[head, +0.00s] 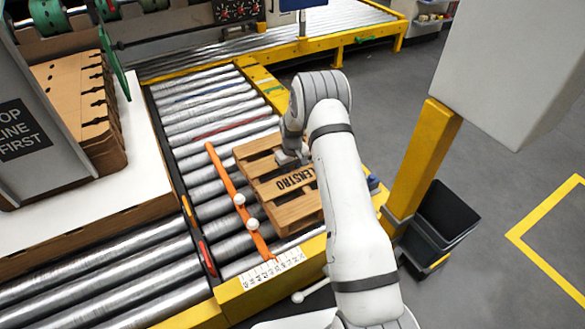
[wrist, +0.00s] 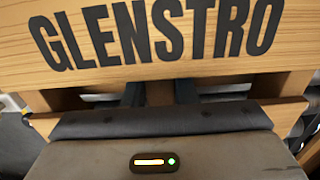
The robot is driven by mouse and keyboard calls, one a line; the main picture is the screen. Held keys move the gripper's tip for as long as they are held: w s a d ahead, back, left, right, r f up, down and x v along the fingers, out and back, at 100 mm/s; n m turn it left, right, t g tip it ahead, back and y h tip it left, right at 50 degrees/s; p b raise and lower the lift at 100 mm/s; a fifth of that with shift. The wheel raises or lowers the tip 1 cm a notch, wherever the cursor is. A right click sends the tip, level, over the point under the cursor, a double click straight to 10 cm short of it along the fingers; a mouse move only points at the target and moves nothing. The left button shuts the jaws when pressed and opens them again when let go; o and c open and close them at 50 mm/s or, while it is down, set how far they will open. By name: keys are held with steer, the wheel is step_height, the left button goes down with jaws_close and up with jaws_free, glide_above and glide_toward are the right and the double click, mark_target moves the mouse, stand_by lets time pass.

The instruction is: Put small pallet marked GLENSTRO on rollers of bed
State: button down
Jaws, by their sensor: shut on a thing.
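The small wooden pallet (head: 278,205) marked GLENSTRO is at the right part of the roller bed (head: 205,120) in the head view. The end of its lettering shows beside my arm. My gripper (head: 291,157) is shut on the pallet, and my forearm hides part of its right side. In the wrist view the full word GLENSTRO shows on the pallet's board (wrist: 200,68), and the fingers of my gripper (wrist: 160,93) reach in under that board's edge. I cannot tell whether the pallet touches the rollers or hangs just above them.
An orange bar (head: 232,195) with white knobs lies across the rollers left of the pallet. A yellow post (head: 425,155) and a dark bin (head: 440,220) stand at the right. Stacked cardboard (head: 85,105) is at the left. Rollers behind the pallet are clear.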

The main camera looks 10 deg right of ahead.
steer(key=shift+w+f+b, duration=0.1)
steer(key=shift+f+b, duration=0.45)
steer(key=shift+f, duration=1)
steer(key=shift+f, duration=0.1)
steer(key=c, duration=1.2)
jaws_free()
steer(key=shift+f, duration=0.15)
steer(key=shift+o, duration=0.2)
